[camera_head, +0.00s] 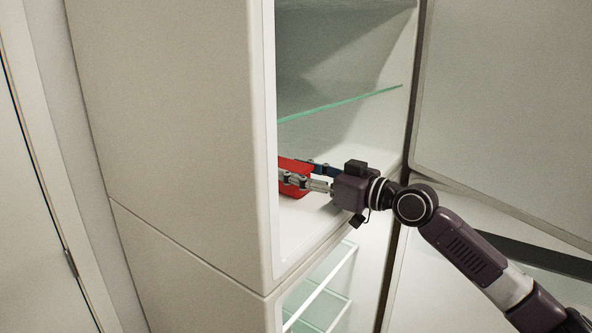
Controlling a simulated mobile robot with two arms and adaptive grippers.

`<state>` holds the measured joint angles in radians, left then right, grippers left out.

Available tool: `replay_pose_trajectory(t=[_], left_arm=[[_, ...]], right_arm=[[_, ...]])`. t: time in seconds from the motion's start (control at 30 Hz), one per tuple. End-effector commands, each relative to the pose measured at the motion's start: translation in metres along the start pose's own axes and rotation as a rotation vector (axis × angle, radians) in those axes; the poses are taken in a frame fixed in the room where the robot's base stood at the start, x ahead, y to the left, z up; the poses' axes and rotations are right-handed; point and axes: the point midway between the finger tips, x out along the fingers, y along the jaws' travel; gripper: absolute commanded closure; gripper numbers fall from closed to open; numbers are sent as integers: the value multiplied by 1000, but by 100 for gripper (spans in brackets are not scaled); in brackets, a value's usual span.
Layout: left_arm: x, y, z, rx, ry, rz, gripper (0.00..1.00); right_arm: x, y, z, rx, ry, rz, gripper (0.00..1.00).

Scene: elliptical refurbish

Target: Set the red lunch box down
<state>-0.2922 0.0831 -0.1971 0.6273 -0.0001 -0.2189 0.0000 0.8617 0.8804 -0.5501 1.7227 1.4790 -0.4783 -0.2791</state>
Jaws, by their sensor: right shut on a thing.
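The red lunch box (291,187) is inside the open fridge, low in the upper compartment and close to the left wall. Its left part is hidden behind the fridge's side. My right gripper (296,173) reaches in from the right, with its fingers shut on the red lunch box. The box is at or just above the white compartment floor (300,232); I cannot tell whether it touches. My left gripper is not in view.
A glass shelf (340,103) spans the fridge above my right gripper. The open fridge door (505,100) stands at the right. A lower compartment with glass shelves (322,300) is open below. The compartment floor in front of the box is clear.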

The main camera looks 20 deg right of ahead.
Motion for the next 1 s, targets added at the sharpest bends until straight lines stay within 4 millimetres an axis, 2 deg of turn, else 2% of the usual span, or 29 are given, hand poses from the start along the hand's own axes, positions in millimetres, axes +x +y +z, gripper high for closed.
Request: replay_pose_trajectory(t=[0.17,0.2,0.33,0.73,0.87,1.0], left_arm=[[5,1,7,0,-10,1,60],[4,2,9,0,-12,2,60],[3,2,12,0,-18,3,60],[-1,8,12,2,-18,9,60],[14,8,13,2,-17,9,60],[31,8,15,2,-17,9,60]], right_arm=[[0,0,2,-1,5,0,96],[0,0,4,0,0,0,56],[0,0,3,0,0,-1,41],[-1,0,-1,0,-1,0,40],[-23,1,5,-2,-1,3,40],[-56,1,8,-3,-4,3,40]])
